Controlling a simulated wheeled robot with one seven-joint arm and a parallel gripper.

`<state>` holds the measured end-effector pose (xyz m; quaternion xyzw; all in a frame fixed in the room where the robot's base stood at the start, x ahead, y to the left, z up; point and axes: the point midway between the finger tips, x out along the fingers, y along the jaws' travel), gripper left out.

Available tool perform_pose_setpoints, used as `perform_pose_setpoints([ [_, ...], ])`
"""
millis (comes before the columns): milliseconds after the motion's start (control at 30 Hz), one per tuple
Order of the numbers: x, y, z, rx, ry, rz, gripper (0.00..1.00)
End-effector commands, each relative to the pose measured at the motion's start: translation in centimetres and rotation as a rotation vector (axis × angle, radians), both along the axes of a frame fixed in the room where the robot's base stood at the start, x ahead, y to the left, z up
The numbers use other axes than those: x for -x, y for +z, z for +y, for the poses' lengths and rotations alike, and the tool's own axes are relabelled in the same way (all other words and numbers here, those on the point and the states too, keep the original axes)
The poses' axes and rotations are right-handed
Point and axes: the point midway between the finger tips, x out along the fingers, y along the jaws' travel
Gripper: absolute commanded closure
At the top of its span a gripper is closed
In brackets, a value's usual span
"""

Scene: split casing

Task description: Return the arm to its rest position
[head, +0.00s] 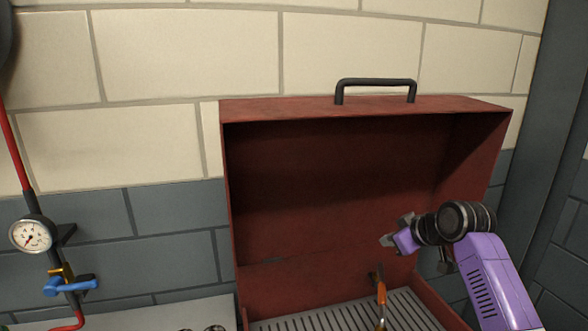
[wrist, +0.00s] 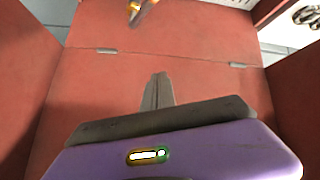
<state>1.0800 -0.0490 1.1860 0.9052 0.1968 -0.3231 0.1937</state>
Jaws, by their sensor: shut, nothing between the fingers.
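My purple arm reaches in from the lower right of the head view. My gripper (head: 388,241) is in front of the open red metal case (head: 300,107), its tips pointing left. In the wrist view my gripper (wrist: 159,77) has its two grey fingers together with nothing between them. Red case panels (wrist: 85,110) lie around and beyond the fingers there. The fingers appear clear of the panels.
An orange-handled tool (head: 381,293) stands at the slatted grey floor (head: 335,320) of the case, below my gripper. The raised part has a black handle (head: 376,82) on top. A gauge (head: 31,235) and blue valve lever (head: 70,286) are at the left wall.

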Motion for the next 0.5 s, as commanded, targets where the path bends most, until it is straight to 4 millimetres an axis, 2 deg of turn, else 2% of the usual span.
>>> perform_pose_setpoints([
  [167, 0.5, -1.8, 1.9, -0.115, -0.093, -0.169, 1.00],
  [267, 1.8, -3.1, 2.8, -0.186, -0.149, -0.259, 1.00],
  [367, 3.8, -4.5, 3.5, -0.255, -0.202, -0.341, 1.00],
  [500, 7.5, -6.4, 4.2, -0.339, -0.271, -0.438, 1.00],
])
